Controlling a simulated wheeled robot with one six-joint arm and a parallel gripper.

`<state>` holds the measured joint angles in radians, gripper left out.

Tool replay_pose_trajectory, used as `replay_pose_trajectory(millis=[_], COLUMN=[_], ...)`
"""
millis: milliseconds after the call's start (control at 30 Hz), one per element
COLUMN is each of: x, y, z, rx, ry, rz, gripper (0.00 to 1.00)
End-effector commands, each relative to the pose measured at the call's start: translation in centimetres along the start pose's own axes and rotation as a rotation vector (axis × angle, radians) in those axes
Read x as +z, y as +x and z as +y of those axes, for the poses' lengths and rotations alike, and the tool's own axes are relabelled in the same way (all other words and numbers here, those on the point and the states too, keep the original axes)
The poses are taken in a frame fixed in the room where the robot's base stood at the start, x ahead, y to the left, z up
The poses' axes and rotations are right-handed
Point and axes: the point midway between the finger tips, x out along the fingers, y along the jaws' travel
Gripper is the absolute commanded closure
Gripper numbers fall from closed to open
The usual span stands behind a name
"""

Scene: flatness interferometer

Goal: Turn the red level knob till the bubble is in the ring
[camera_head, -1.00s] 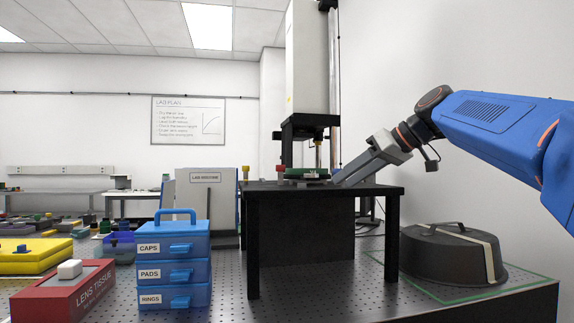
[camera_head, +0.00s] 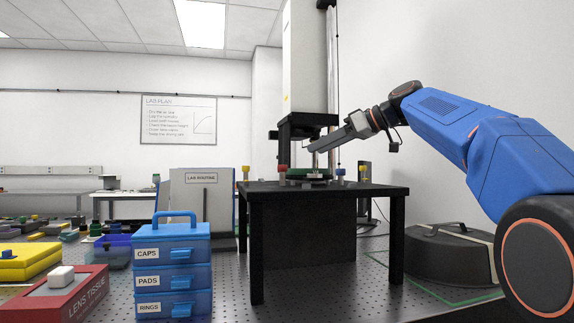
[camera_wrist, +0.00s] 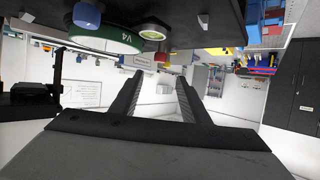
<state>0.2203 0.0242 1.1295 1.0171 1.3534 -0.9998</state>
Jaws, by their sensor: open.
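The red knob (camera_head: 282,169) stands at the left of the green stage on the black table. A round bubble level (camera_wrist: 152,33) with a pale rim and yellow-green centre sits near the disc; I cannot make out the bubble's place. A blue knob (camera_head: 340,172) stands at the stage's right. My gripper (camera_head: 312,149) is above the stage, right of the red knob and apart from it. Its fingers (camera_wrist: 160,76) are open and empty.
The black table (camera_head: 325,189) carries the tall white column (camera_head: 306,60) with its dark head low over the stage. Yellow knobs (camera_head: 245,173) stand by the table's sides. A blue drawer box (camera_head: 174,240) and red tissue box (camera_head: 62,296) are at left. A black cover (camera_head: 447,253) is at right.

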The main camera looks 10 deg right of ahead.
Motion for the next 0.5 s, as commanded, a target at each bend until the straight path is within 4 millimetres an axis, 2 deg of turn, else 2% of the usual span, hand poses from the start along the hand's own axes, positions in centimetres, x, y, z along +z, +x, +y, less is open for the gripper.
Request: replay_pose_trajectory(millis=[33,500], x=[0.0,0.0], y=[1.0,9.2], z=[-0.1,-0.1], rx=[-0.003,-0.003], ry=[0.000,0.000], rz=[-0.001,-0.001], gripper=[0.58,0.58])
